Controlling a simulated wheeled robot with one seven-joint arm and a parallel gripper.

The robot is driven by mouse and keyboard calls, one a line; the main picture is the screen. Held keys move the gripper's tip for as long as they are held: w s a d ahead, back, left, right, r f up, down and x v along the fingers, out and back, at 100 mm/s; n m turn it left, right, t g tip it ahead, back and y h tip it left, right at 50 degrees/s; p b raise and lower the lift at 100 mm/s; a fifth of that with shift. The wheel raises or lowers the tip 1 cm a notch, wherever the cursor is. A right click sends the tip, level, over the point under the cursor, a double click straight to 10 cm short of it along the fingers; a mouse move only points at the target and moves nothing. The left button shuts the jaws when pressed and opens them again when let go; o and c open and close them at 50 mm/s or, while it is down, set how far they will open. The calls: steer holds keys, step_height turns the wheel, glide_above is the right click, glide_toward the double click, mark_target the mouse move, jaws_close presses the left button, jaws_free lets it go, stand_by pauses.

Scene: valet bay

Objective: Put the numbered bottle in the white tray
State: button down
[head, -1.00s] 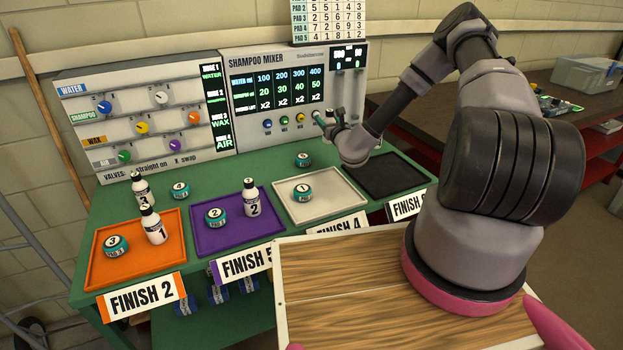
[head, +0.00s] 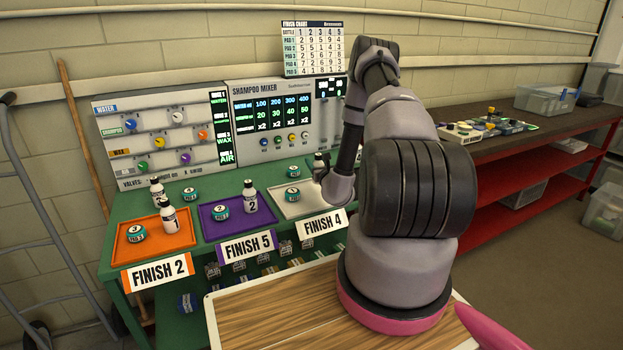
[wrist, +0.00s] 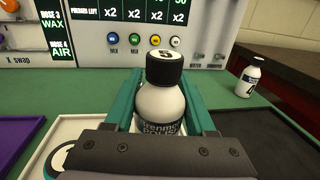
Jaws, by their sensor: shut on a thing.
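A white bottle (wrist: 160,105) with a black cap that seems to read 5 stands upright between the teal fingers of my gripper (wrist: 160,92), which is shut on it. In the head view the bottle's dark cap (head: 318,160) shows by the back right of the white tray (head: 282,212); my arm hides most of the gripper there. The white tray holds a teal pad tin marked 1 (head: 293,196). In the wrist view the tray (wrist: 62,130) lies to the left of the bottle. I cannot tell whether the bottle touches any surface.
Bottle 4 (wrist: 250,78) stands to the right. An orange tray (head: 125,256) and a purple tray (head: 215,232) hold bottles and tins. The shampoo mixer (head: 285,120) stands behind. A tin (head: 294,171) sits behind the white tray.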

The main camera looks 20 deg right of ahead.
step_height(320, 180, down, 4)
steer(key=shift+f, duration=0.25)
steer(key=shift+c, duration=1.2)
jaws_free()
steer(key=shift+d+f, duration=0.1)
